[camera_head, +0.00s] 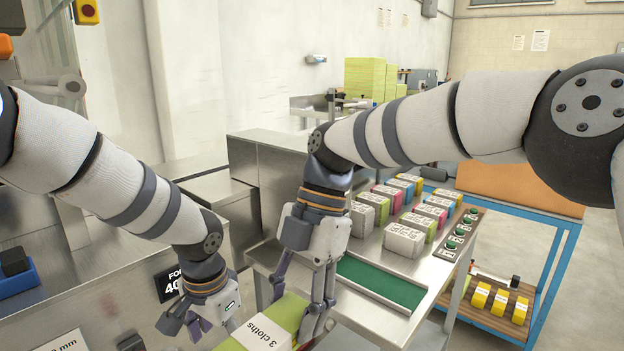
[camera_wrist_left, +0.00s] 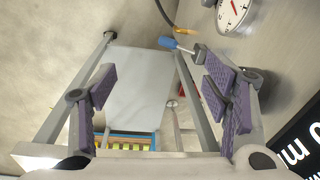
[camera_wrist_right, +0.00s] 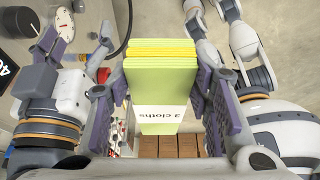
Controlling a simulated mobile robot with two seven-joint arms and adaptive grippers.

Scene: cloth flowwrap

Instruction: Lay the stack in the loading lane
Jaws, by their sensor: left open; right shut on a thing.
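The stack (camera_head: 264,333) is a folded block of yellow-green cloths with a white band reading "3 cloths". My right gripper (camera_head: 305,318) is shut on it at the bottom of the head view. The right wrist view shows the stack (camera_wrist_right: 162,85) between the two purple pads of the right gripper (camera_wrist_right: 162,105). My left gripper (camera_head: 190,318) is open and empty, left of the stack and apart from it. The left wrist view shows the left gripper's pads (camera_wrist_left: 160,95) wide apart with nothing between them. I cannot tell which surface is the loading lane.
A steel table (camera_head: 425,271) to the right holds several wrapped packs (camera_head: 404,240) and a green strip (camera_head: 380,284). Steel housings (camera_head: 227,190) stand behind my grippers. A blue-framed cart (camera_head: 545,290) stands further right. A dial (camera_wrist_left: 232,14) shows near the left gripper.

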